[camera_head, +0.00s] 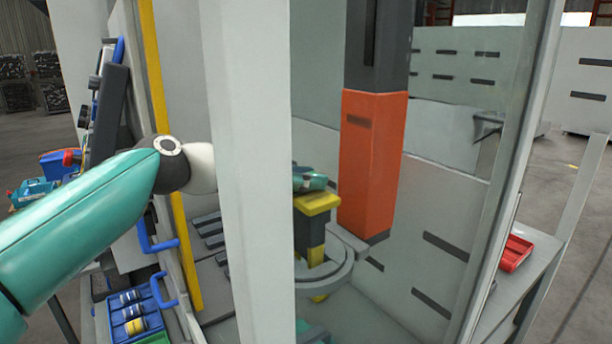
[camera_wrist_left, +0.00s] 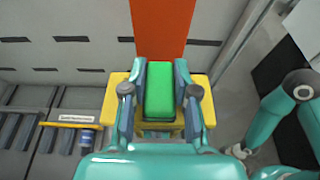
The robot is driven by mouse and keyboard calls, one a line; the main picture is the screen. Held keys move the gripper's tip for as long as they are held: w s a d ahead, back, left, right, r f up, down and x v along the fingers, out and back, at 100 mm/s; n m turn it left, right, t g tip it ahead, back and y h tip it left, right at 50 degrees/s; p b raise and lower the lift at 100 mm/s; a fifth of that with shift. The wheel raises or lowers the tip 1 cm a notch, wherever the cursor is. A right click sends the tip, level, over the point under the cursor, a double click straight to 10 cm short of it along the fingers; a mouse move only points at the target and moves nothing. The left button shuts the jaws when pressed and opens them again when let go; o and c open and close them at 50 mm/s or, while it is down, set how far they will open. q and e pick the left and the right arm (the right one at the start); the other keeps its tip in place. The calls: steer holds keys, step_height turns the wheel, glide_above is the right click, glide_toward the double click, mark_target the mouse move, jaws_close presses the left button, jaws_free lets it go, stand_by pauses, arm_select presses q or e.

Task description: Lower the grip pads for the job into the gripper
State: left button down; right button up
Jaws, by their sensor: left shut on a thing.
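My left gripper (camera_wrist_left: 159,85) is shut on a green block (camera_wrist_left: 158,92), with one finger on each side of it in the left wrist view. A yellow piece (camera_wrist_left: 114,97) shows below the block and out past both fingers. In the head view the hand shows just right of a grey post, above a yellow-topped dark block (camera_head: 310,232). Whether the green block touches the yellow piece is hard to tell. A grey ring-shaped part (camera_head: 337,282) lies lower down.
An orange and dark gantry column (camera_head: 367,160) hangs close beside the hand. The upright grey post (camera_head: 248,180) hides my left wrist. A dark slotted rack (camera_wrist_left: 30,130) lies at left in the wrist view. A blue bin (camera_head: 135,312) and red tray (camera_head: 515,253) stand outside.

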arm_select(q)
steer(key=shift+f, duration=0.4)
stand_by(0.5)
steer(key=shift+f+b, duration=2.1)
steer(key=shift+f, duration=0.5)
steer(key=shift+f, duration=0.3)
steer(key=shift+f+b, duration=1.4)
steer(key=shift+f, duration=0.4)
steer(key=c, duration=0.8)
jaws_free()
steer(key=shift+f, duration=0.1)
